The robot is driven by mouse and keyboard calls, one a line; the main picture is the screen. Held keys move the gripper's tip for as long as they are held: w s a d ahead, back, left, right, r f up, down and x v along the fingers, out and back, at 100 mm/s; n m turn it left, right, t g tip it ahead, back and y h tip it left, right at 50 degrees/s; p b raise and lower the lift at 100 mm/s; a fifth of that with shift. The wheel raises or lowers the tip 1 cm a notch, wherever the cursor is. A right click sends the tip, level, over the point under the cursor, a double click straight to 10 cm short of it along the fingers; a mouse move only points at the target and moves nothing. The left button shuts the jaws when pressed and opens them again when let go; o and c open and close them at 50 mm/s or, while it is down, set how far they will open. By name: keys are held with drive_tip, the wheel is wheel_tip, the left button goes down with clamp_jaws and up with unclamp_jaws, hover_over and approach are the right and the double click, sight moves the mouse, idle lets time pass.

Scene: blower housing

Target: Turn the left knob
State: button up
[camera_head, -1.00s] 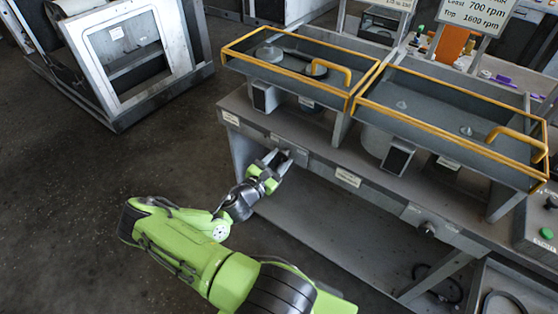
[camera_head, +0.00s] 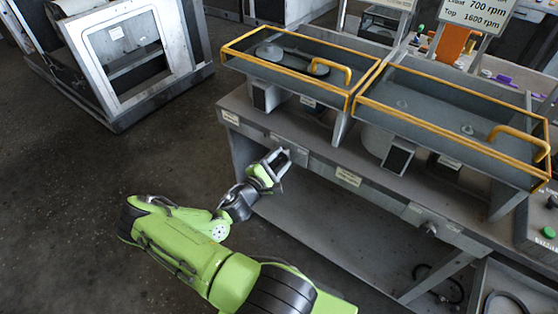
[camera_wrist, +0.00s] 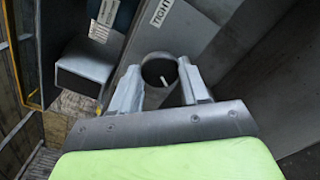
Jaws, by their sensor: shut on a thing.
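The left knob (camera_wrist: 158,68) is a round dark knob with a white pointer mark, on the front of the grey bench. In the wrist view it sits between the two fingertips of my gripper (camera_wrist: 160,78), which is shut on it. In the head view my gripper (camera_head: 280,160) is at the bench's front edge and mostly hides the left knob. The right knob (camera_head: 429,228) is on the same front face, farther right, with nothing touching it.
Two yellow-framed trays with handles, the left tray (camera_head: 347,76) and the right tray (camera_head: 548,150), stand on the bench (camera_head: 385,185). A control box with a green button (camera_head: 547,233) is at the far right.

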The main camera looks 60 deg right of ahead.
drive_tip(key=shift+m, duration=0.3)
drive_tip(key=o, duration=1.1)
drive_tip(key=shift+c, duration=0.2)
drive_tip(key=shift+a, duration=0.1)
drive_tip(key=w+a+p, duration=0.1)
drive_tip(key=w+a, duration=0.1)
drive_tip(key=a, duration=1.3)
drive_tip(key=shift+w+a, duration=0.2)
drive_tip(key=shift+w, duration=0.05)
